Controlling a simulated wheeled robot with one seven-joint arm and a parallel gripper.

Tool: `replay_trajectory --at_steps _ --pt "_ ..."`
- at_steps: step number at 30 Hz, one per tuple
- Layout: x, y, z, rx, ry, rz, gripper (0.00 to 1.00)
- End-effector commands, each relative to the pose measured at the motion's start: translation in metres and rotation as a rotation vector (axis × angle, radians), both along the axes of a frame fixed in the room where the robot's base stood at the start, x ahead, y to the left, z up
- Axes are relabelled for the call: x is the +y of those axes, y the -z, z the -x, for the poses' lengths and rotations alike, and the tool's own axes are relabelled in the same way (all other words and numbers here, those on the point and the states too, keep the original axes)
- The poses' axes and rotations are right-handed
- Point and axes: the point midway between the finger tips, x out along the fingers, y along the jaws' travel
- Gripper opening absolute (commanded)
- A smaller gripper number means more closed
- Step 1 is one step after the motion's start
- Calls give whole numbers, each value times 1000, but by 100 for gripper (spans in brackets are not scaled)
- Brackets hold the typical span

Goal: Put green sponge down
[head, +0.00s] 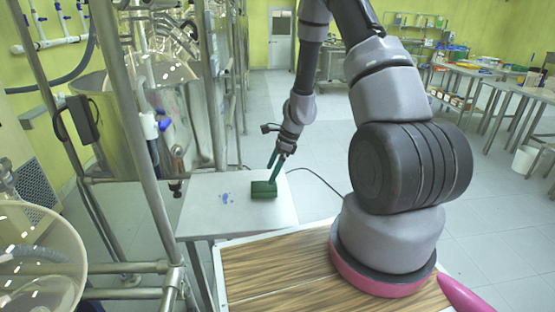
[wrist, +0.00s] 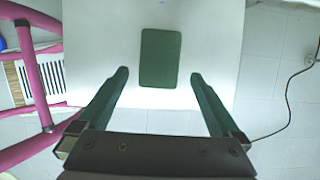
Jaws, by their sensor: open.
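The green sponge (head: 262,190) lies on the small white table (head: 200,200) in the head view. In the wrist view the sponge (wrist: 160,57) is a dark green rectangle on the white table top (wrist: 213,35), ahead of my fingertips. My gripper (head: 274,170) is just above the sponge in the head view. In the wrist view my gripper (wrist: 159,74) is open, with its two green fingers spread wider than the sponge and nothing between them at the tips. I cannot tell the exact height of the fingertips above the sponge.
Small blue marks (head: 227,197) lie on the table left of the sponge. A metal frame with glass reactors (head: 110,110) stands close on the left. A cable (head: 318,178) runs behind the table on the right. Open floor (head: 310,115) lies beyond.

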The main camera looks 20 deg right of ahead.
Motion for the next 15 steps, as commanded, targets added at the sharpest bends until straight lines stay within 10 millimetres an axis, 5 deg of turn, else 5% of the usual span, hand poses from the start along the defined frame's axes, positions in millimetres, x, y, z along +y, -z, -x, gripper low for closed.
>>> replay_trajectory --at_steps 6,15 --pt "-15 -38 3 -3 -1 1 100" --pt "-22 -55 5 -1 -2 0 100"
